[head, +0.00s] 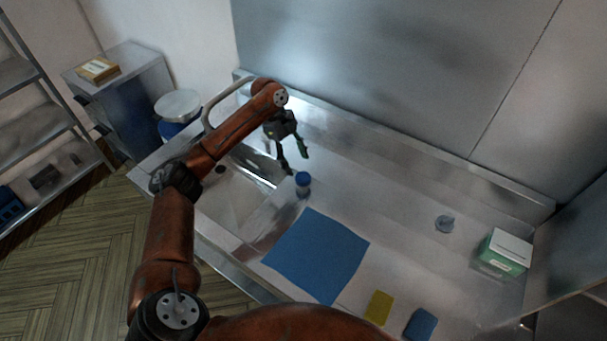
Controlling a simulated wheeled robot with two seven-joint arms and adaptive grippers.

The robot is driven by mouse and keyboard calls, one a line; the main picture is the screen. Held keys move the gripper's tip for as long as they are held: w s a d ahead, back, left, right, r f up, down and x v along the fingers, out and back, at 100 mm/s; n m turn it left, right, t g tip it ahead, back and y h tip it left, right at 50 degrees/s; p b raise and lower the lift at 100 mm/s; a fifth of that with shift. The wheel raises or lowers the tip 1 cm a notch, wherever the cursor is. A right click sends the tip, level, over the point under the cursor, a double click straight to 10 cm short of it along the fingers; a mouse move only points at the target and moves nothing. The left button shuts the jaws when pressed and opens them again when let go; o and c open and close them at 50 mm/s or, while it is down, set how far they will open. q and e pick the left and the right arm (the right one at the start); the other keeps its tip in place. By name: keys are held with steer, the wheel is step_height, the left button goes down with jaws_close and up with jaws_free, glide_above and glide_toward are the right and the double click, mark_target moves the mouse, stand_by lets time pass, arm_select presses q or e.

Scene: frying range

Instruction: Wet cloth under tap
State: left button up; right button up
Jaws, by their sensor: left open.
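A blue cloth (316,255) lies flat on the steel counter, right of the sink. The sink basin (232,200) is partly hidden behind my left arm. A curved metal tap (215,108) rises at the sink's back left, its outlet hidden by my arm. My left gripper (294,163) is open and empty, with its fingers pointing down above the counter near the sink's right back edge. It is behind the cloth and apart from it. My right gripper is not in view.
A small blue-capped container (302,184) stands just below my left gripper's fingers. A yellow sponge (379,307) and a blue sponge (421,324) lie at the front. A green-and-white box (503,254) and a small grey item (444,223) are at right. The counter's back middle is clear.

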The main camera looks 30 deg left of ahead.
mark_target(303, 177)
arm_select(q)
steer(key=x, duration=0.5)
steer(key=shift+f, duration=0.2)
steer(key=shift+d+f, duration=0.2)
steer(key=shift+f, duration=0.2)
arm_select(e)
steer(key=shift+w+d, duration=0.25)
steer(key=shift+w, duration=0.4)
arm_select(q)
steer(key=shift+c, duration=0.2)
